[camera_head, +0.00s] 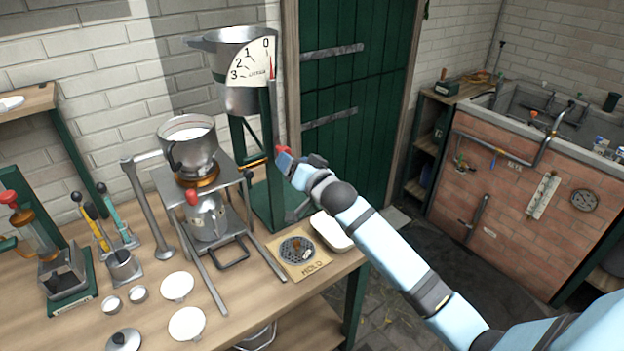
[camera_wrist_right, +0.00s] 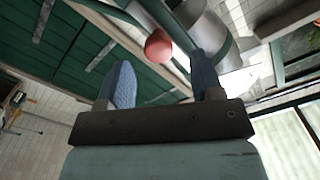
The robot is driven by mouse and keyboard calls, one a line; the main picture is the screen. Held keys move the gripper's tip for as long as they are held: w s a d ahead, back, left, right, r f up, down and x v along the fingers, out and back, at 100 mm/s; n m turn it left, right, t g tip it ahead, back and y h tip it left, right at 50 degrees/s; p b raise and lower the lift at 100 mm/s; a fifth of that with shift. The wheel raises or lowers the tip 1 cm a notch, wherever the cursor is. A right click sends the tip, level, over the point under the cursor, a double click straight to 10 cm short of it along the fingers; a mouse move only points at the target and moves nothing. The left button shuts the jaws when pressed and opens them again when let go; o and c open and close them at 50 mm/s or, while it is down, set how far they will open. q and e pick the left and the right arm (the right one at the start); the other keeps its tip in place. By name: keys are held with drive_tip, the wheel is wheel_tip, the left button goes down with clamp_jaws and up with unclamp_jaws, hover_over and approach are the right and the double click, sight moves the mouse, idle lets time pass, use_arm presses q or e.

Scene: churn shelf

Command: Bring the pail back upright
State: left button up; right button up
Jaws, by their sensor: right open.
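The metal pail (camera_head: 238,102) hangs in a green stand at the back of the bench, its spout toward the left. It looks close to upright; I cannot tell a slight tilt. A white dial (camera_head: 250,64) marked 0 to 3 covers part of it, with a red pointer near 0. My right gripper (camera_head: 284,160) is at the stand's right side, below the dial. In the right wrist view its jaws (camera_wrist_right: 163,78) are open, with a red ball knob (camera_wrist_right: 158,45) between or just beyond the fingertips. The pail's grey side (camera_wrist_right: 212,30) shows beyond. My left gripper is not in view.
A pot (camera_head: 188,148) stands on a metal frame left of the pail, over a smaller red-knobbed pot (camera_head: 208,216). A green door (camera_head: 362,85) is behind.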

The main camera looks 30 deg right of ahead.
drive_tip(key=s+b, duration=0.1)
drive_tip(key=s, duration=0.8)
drive_tip(key=shift+s+d, duration=0.3)
drive_tip(key=s+a+f+n+g+p, duration=0.2)
drive_tip(key=s+a+f, duration=0.2)
drive_tip(key=s+f, duration=0.4)
drive_tip(key=s+a+f+n+g+y+p, duration=0.1)
drive_tip(key=s+a+f+n+g+p, duration=0.1)
drive_tip(key=s+a+f, duration=0.3)
drive_tip(key=s+a+f+n+g+p, duration=0.1)
drive_tip(key=s+a+f+n+g, duration=0.2)
drive_tip(key=s+f, duration=0.9)
drive_tip(key=shift+s+a+f+n+y+p, duration=0.35)
drive_tip(key=shift+a+f+n, duration=0.25)
drive_tip(key=shift+a, duration=0.2)
drive_tip(key=shift+r, duration=0.1)
